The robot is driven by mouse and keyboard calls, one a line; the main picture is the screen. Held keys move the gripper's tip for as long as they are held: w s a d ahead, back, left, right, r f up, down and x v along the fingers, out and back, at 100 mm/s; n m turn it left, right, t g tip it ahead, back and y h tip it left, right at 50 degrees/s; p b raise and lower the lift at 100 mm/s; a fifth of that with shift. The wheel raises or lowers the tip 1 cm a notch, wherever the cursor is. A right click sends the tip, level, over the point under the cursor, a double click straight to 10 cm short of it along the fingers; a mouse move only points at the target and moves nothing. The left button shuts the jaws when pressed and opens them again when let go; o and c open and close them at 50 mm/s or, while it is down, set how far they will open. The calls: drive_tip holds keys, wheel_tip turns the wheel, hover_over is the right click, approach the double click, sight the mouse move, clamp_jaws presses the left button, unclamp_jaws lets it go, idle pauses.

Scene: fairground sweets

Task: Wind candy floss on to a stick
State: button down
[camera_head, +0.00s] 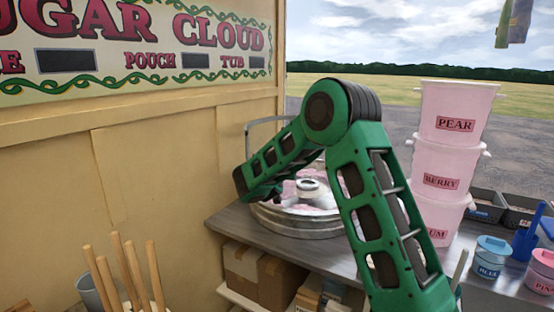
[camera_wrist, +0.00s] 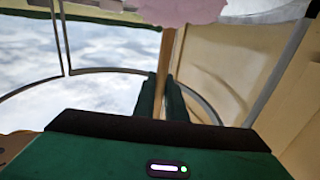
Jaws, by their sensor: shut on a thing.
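The candy floss machine, a round metal bowl (camera_head: 300,225), stands on the counter behind my arm. Its pale spinner head (camera_head: 308,187) shows in the middle, with pink material in the bowl around it. In the wrist view my gripper (camera_wrist: 164,96) is shut on a wooden stick (camera_wrist: 166,52). Pink candy floss (camera_wrist: 180,10) is around the stick's far end, cut off by the top edge of that view, so its full size is hidden. In the head view my arm reaches over the left part of the bowl and hides the stick and most of the gripper.
Several spare sticks (camera_head: 135,275) stand upright at the lower left. Stacked pink tubs (camera_head: 450,150) stand right of the machine, with a blue-lidded jar (camera_head: 488,258) and a pink jar (camera_head: 541,270) in front. A yellow wall (camera_head: 160,180) closes off the left. Cardboard boxes (camera_head: 278,282) sit below the counter.

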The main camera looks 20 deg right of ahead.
drive_tip(key=s+d, duration=0.6)
drive_tip(key=s, duration=0.3)
drive_tip(key=shift+r, duration=0.1)
idle(0.3)
